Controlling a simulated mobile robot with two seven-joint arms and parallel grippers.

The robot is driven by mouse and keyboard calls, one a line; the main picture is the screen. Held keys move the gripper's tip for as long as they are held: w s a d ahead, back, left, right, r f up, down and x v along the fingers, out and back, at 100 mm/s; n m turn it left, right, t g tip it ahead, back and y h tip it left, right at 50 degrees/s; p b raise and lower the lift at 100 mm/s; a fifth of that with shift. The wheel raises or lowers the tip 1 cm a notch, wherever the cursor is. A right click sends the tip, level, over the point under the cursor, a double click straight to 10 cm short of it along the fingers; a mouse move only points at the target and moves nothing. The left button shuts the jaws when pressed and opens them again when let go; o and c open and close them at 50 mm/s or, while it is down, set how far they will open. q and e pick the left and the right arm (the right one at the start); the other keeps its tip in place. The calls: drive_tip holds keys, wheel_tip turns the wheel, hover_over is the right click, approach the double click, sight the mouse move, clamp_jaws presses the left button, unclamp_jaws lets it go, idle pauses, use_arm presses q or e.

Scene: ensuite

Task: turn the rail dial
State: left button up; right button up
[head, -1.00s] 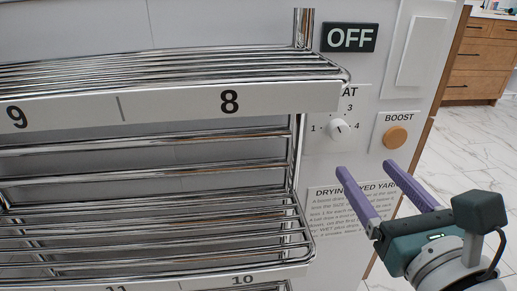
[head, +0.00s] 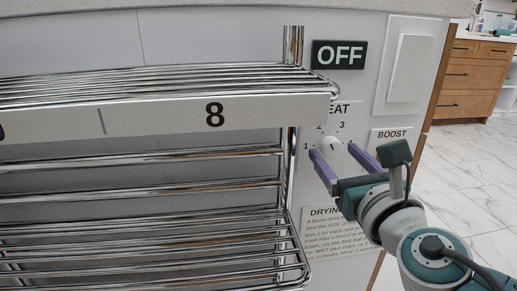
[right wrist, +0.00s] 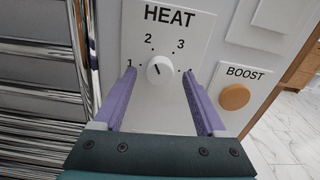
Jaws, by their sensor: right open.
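The rail dial is a round white knob (right wrist: 160,70) on the HEAT plate, with a dark pointer line and the marks 1 to 4 around it. In the right wrist view the line tilts up and to the left. The dial also shows in the head view (head: 331,147). My right gripper (head: 332,150) is open, and its purple fingers stand on either side of the dial. In the right wrist view the fingertips lie left and right of the knob with gaps, so they do not grip it. Whether they reach its depth I cannot tell. My left gripper is not in view.
A black OFF sign (head: 339,55) is above. The orange BOOST button (right wrist: 235,97) sits right of the dial. A drying notice (head: 340,235) is below.

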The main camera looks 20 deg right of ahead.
clamp_jaws()
idle(0.4)
